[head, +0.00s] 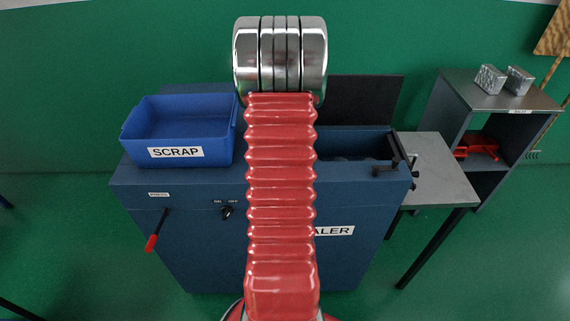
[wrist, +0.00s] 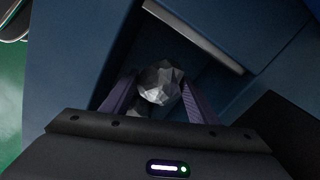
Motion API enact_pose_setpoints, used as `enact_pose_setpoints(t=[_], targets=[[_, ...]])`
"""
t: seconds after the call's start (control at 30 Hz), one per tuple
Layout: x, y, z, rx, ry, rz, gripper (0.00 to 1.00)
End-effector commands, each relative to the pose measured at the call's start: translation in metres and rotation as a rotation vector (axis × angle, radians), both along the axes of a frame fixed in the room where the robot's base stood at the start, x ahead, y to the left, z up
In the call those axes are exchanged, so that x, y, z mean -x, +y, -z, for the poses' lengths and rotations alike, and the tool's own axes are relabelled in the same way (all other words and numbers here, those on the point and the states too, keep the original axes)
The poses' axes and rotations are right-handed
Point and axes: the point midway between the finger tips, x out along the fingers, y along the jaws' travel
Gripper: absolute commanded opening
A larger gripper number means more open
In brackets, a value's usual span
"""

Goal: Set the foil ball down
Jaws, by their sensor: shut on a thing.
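The foil ball (wrist: 161,82) is a crumpled, faceted silver lump in the wrist view. My gripper (wrist: 160,92) is shut on it, with a purple finger on each side. Around and beyond the ball are the dark blue walls of an opening in the blue machine. The machine (head: 180,215) has a partly covered label ending in "ALER", and its open chamber (head: 350,145) shows right of my arm in the head view. My gripper and the ball are hidden behind my arm there. Whether the ball touches anything below cannot be told.
A blue bin marked SCRAP (head: 192,142) stands on the machine's left top. A dark raised lid (head: 366,98) is behind the chamber. A grey side table (head: 440,172) is at the right, beside a shelf (head: 500,97) bearing two silver blocks (head: 489,78).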

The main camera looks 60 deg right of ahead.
Motion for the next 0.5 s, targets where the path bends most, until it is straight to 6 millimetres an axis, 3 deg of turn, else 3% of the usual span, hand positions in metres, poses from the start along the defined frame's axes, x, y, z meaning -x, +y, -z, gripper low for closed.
enact_pose_setpoints(t=[0.33,0.5], targets=[[0.0,-0.001,0.003,0.001,-0.001,0.001,0.31],[0.001,0.0,0.021,-0.001,0.0,0.002,0.31]])
